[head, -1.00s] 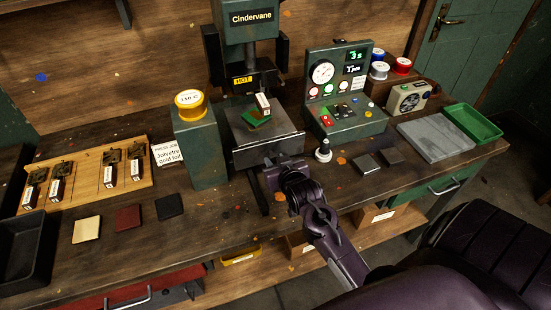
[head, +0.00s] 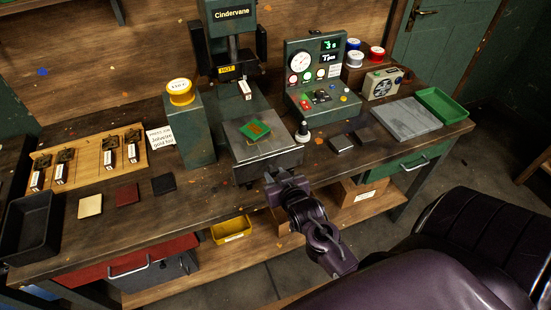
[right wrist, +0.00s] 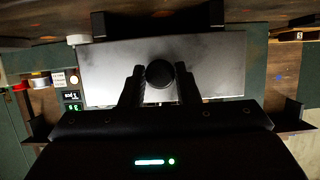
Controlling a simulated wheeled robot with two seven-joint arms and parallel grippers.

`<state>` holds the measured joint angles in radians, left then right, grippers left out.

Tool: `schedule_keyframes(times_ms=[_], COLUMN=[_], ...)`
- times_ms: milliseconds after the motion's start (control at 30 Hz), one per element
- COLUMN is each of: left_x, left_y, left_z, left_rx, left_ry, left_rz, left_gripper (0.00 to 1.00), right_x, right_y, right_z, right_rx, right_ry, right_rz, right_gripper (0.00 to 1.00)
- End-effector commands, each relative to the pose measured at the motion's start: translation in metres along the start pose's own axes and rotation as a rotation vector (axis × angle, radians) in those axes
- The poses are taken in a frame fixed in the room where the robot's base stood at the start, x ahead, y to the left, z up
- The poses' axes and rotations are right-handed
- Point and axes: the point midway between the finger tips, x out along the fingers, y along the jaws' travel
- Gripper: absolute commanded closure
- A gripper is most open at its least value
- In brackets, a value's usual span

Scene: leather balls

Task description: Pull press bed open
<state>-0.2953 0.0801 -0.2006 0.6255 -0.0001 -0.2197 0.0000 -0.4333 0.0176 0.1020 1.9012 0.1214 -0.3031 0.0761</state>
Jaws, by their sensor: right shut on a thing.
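The press (head: 233,45) marked Cindervane stands at the back middle of the bench. Its grey metal bed (head: 277,143) sticks out toward me, clear of the press head. A green piece (head: 254,130) with a brown patch lies on the bed. A small labelled block (head: 245,90) is under the press head, behind the bed. My right gripper (head: 274,179) is at the bed's front edge. In the right wrist view its fingers (right wrist: 160,82) are shut on a round black knob (right wrist: 160,73) in front of the bed's pale face. My left gripper is not in view.
A yellow bin (head: 231,229) sits on the shelf below.

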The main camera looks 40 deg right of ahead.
Motion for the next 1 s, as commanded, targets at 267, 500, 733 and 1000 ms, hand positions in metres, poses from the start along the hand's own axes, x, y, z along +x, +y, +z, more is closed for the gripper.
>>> schedule_keyframes(times_ms=[267,500,733,1000], left_x=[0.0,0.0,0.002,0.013], left_y=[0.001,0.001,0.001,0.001], left_z=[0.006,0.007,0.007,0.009], left_rx=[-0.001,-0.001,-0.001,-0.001], left_ry=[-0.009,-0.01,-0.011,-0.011], left_rz=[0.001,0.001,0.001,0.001], left_gripper=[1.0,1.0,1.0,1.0], right_x=[0.0,0.0,-0.004,-0.045], right_y=[0.0,0.0,0.0,0.0], right_z=[-0.001,-0.001,0.001,0.003], right_rx=[0.001,0.0,0.0,0.0], right_ry=[0.003,0.002,0.001,-0.001], right_rz=[0.0,0.0,0.0,0.001], right_gripper=[0.66,0.51,0.51,0.51])
